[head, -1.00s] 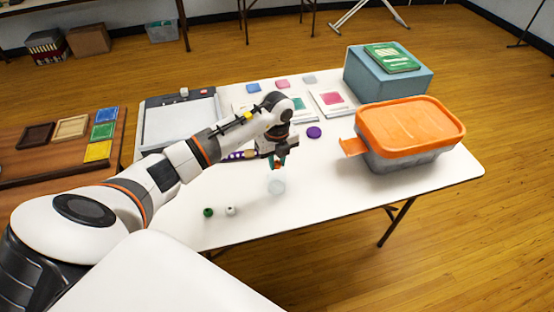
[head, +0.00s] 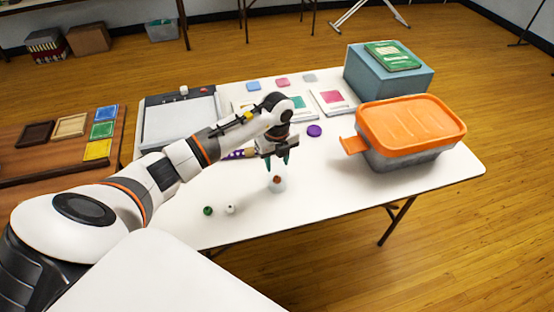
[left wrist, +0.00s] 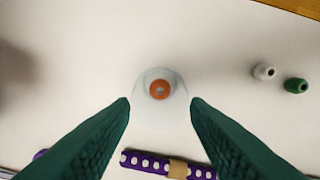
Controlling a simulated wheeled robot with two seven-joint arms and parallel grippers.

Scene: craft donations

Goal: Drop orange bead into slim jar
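The orange bead (head: 277,179) shows at the slim jar (head: 277,187), a small clear vessel on the white table. In the left wrist view the bead (left wrist: 160,89) lies within the round outline of the jar (left wrist: 145,100); how deep it sits is hard to tell. My left gripper (head: 279,163) is above the jar with its green fingers apart and nothing between them. In the left wrist view the spread fingers (left wrist: 160,103) frame the jar. My right gripper is not in view.
A green bead (head: 208,211) and a white bead (head: 230,209) lie left of the jar. A purple dotted item (head: 238,154) lies behind it, with a purple disc (head: 314,131). An orange-lidded bin (head: 410,125) stands to the right. The table front is clear.

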